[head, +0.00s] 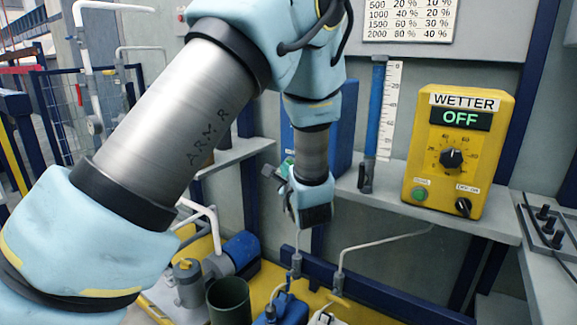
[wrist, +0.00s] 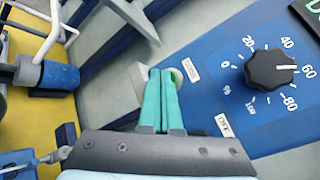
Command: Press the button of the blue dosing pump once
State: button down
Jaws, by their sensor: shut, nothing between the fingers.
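The blue dosing pump (head: 343,135) stands on the shelf left of the yellow box in the head view, mostly hidden behind my arm. In the wrist view its blue front (wrist: 213,105) shows a black dial (wrist: 271,69) and a small pale label. Beside the label is a round green-rimmed button (wrist: 178,77), partly covered by my fingers. My gripper (wrist: 161,73) has teal fingers held together, empty, with the tips at the button's edge. I cannot tell whether they touch it. In the head view my gripper (head: 287,167) is small, at the pump's left.
The yellow WETTER box (head: 461,150) reads OFF and has its own green button and knobs. A blue upright tube (head: 375,110) stands between it and the pump. Pipes, a dark green bucket (head: 229,300) and a blue motor (head: 242,248) are below.

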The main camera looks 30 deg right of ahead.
jog(key=shift+s+a, duration=0.25)
jog(key=shift+a, duration=0.2)
jog(key=shift+s+a+b, duration=0.35)
jog(key=shift+s+a, duration=0.05)
jog(key=shift+a, duration=0.35)
jog(key=shift+s+a+b, duration=0.3)
jog(key=shift+s+a, duration=0.15)
jog(key=shift+a, duration=0.25)
jog(key=shift+s+a+b, duration=0.35)
jog(key=shift+s+a, duration=0.05)
jog(key=shift+a, duration=0.35)
